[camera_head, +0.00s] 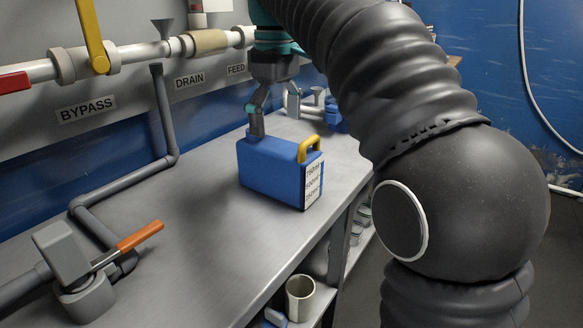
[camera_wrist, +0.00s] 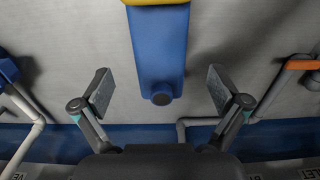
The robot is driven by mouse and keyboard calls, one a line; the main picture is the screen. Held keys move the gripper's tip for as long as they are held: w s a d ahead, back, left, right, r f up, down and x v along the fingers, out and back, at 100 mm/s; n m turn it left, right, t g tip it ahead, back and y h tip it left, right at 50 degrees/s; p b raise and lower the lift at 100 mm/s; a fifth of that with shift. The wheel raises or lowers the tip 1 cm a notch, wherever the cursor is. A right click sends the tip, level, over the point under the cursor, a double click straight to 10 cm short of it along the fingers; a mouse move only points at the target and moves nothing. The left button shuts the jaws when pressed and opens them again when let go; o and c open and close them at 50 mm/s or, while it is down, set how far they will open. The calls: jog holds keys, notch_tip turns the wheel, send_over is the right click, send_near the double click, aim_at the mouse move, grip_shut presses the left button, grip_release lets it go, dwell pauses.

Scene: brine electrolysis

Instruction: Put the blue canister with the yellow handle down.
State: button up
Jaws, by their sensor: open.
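The blue canister (camera_head: 268,168) with a yellow handle (camera_head: 308,148) stands upright on the grey metal bench (camera_head: 215,240). A white label with printed lines faces right. In the wrist view the canister (camera_wrist: 158,50) lies centred ahead of my gripper, with a dark round cap at its near end. My gripper (camera_head: 275,124) is at the canister's far end in the head view. In the wrist view its two fingers (camera_wrist: 160,88) are spread wide, one on each side, with clear gaps to the canister. Nothing is held.
Another blue object (camera_head: 335,120) stands farther back on the bench, partly hidden by my arm. An orange-handled valve (camera_head: 138,237) and grey pipes run along the bench's left side.

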aim_at(278, 167)
jog(key=shift+f+b, duration=0.55)
jog(key=shift+f, duration=4.25)
jog(key=c, duration=1.8)
